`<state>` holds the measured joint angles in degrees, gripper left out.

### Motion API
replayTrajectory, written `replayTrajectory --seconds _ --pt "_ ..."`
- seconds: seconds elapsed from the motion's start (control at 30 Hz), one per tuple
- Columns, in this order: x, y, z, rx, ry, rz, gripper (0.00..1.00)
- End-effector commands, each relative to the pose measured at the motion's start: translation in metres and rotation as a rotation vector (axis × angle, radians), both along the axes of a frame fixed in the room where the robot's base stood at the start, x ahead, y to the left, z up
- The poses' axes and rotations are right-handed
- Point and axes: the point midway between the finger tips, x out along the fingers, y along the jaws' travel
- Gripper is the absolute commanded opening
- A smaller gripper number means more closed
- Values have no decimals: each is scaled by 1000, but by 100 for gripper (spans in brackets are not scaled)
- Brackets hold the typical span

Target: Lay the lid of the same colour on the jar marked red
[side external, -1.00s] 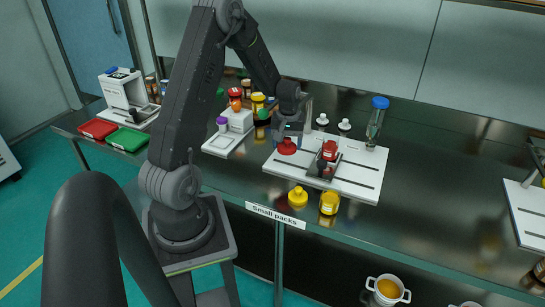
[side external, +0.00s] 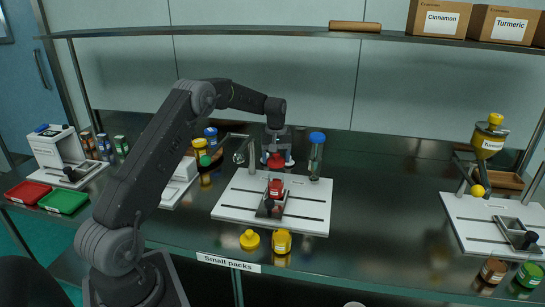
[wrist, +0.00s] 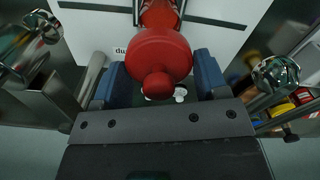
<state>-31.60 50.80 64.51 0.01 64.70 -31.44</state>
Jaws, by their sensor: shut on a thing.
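My gripper (side external: 277,158) is shut on a red lid (side external: 275,162), which has a knob and sits between the blue fingertips. The lid also shows large in the wrist view (wrist: 160,58). The jar with red (side external: 276,188) stands in a dark holder on the white board (side external: 230,205). In the side view the lid is held raised, above and behind the jar, with a gap between them. In the wrist view the red jar (wrist: 160,14) is at the top edge, partly hidden by the lid.
A yellow lid (side external: 250,240) and a yellow jar (side external: 281,243) stand in front of the board. A tall glass vessel with a blue top (side external: 316,150) stands close to the right of my gripper. A glass piece on a stand (side external: 240,157) is to the left.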

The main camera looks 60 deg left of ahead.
Motion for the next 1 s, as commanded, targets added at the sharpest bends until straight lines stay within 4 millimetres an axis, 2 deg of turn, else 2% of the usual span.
replayTrajectory --seconds 0.2,0.5,1.0 --pt "-1 0 -22 0 1 0 45" --pt "-1 0 -42 0 1 0 45" --pt "0 0 -46 1 0 -1 45"
